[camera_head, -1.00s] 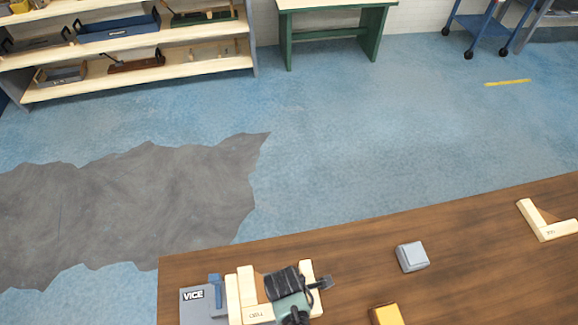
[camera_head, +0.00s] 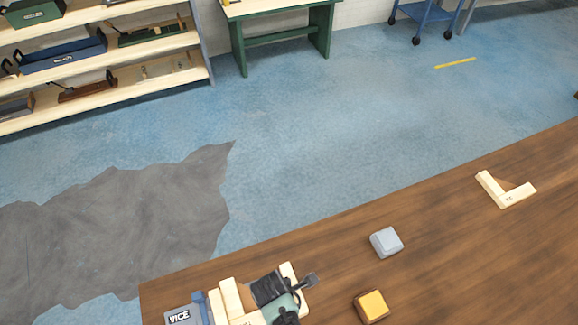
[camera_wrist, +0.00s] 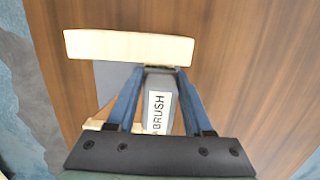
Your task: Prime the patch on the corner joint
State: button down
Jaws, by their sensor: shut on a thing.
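My gripper (camera_wrist: 160,75) is shut on a grey brush (camera_wrist: 158,108) with a white label reading BRUSH. In the head view my gripper (camera_head: 278,298) is over a pale wooden corner frame (camera_head: 232,298) beside the grey and blue vice (camera_head: 180,319). In the wrist view a pale wooden bar (camera_wrist: 100,45) crosses just beyond the brush's far end; I cannot tell whether they touch. My gripper hides much of the joint, and no patch on it can be made out.
The brown wooden table (camera_head: 440,270) also bears a grey block (camera_head: 386,242) and a yellow-topped block (camera_head: 371,306). The table is bare between these and the second joint. Shelves (camera_head: 120,95), a green-legged bench (camera_head: 285,35) and a blue cart (camera_head: 425,15) stand beyond the blue floor.

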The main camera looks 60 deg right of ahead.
jog(key=shift+w+a+f, duration=0.1)
jog(key=shift+w+a, duration=0.65)
jog(key=shift+a, duration=0.3)
jog(key=shift+w+a+f, duration=0.1)
jog(key=shift+w+a, duration=0.6)
jog(key=shift+a, duration=0.4)
jog(key=shift+w+a, duration=0.75)
jog(key=shift+a, duration=0.3)
notch_tip(320, 180, up, 6)
jog(key=p, duration=0.6)
jog(key=shift+r, duration=0.1)
notch_tip(320, 180, up, 3)
jog(key=p, duration=0.3)
jog(key=shift+f, duration=0.2)
jog(key=b, duration=0.6)
send_over(260, 318)
jog(key=d, duration=0.1)
jog(key=f, duration=0.7)
jog(key=shift+s, duration=0.35)
